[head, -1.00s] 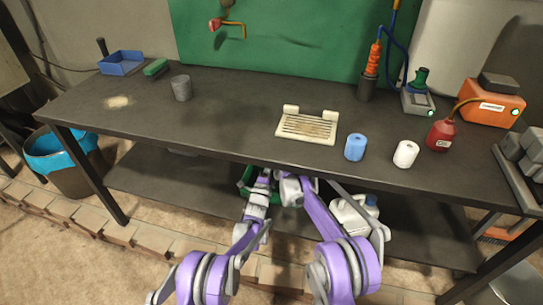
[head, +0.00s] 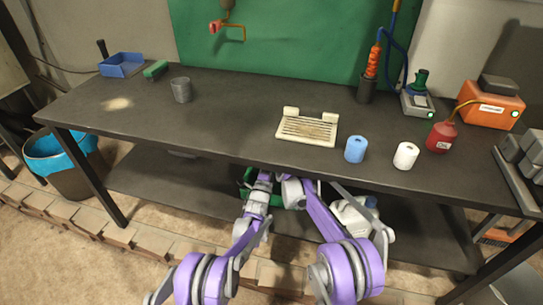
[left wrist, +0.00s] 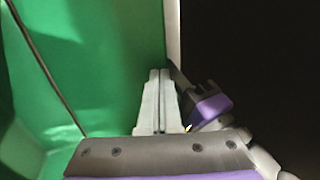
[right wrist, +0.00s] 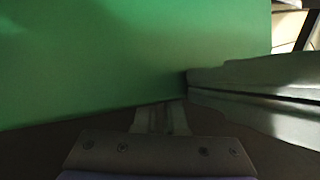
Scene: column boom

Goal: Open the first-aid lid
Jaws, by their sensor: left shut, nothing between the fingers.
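The green first-aid box (head: 246,178) sits under the workbench front edge, mostly hidden behind my arms and the bench top. In the left wrist view a green surface (left wrist: 90,60) fills the left side, with a thin dark line across it and a pale edge on its right. My left gripper (left wrist: 158,75) is shut and empty, its tips close to that pale edge. In the right wrist view a flat green face (right wrist: 130,60) fills the upper left. My right gripper (right wrist: 161,108) has its fingertips at its lower edge; whether they hold anything is too dark to tell.
The workbench top (head: 220,130) stands over both hands. A white jug (head: 355,215) stands on the lower shelf right of my arms. A bin with a blue liner (head: 60,155) stands at the left.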

